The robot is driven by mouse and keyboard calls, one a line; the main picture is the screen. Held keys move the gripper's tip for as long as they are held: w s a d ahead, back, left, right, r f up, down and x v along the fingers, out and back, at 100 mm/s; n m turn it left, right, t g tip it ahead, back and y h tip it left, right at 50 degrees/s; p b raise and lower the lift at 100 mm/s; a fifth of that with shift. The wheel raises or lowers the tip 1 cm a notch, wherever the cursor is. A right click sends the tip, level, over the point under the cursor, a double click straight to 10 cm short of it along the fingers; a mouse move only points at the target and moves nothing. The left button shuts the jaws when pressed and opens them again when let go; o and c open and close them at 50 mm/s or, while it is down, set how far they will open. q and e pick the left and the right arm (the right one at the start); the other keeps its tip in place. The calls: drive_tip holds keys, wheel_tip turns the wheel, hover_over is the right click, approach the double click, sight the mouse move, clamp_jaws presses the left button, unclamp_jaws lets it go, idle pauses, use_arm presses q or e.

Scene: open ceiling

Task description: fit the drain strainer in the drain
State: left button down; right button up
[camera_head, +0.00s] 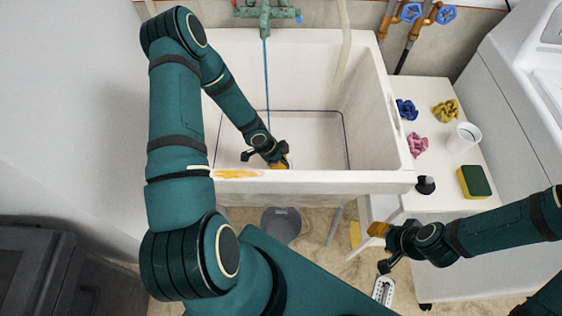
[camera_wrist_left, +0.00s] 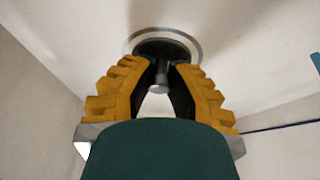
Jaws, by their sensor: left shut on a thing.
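My left gripper (camera_head: 284,162) is down inside the white sink, near its front wall. In the left wrist view, its yellow fingers (camera_wrist_left: 160,78) are closed around the small grey knob of the strainer (camera_wrist_left: 159,83). The drain (camera_wrist_left: 190,37) shows just beyond the fingertips as a pale metal ring around a dark opening. The strainer's knob lies in front of this opening. Whether the strainer's lower part is in the drain or above it, I cannot tell. In the head view my gripper and the sink's front wall hide strainer and drain. My right gripper (camera_head: 379,230) is outside the sink, lower right; its fingers' gap is unclear.
The sink's front rim (camera_head: 340,181) stands close to my left wrist. A green tap (camera_head: 265,13) and a hanging pale hose (camera_head: 343,50) are at the back. A white side table (camera_head: 448,150) holds cloths, a white cup (camera_head: 463,137) and a sponge (camera_head: 474,182).

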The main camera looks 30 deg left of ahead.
use_arm(q)
drive_tip(key=shift+f, duration=0.15)
drive_tip(key=c, duration=0.9)
unclamp_jaws()
drive_tip(key=shift+c, duration=0.2)
drive_tip(key=v, duration=1.2)
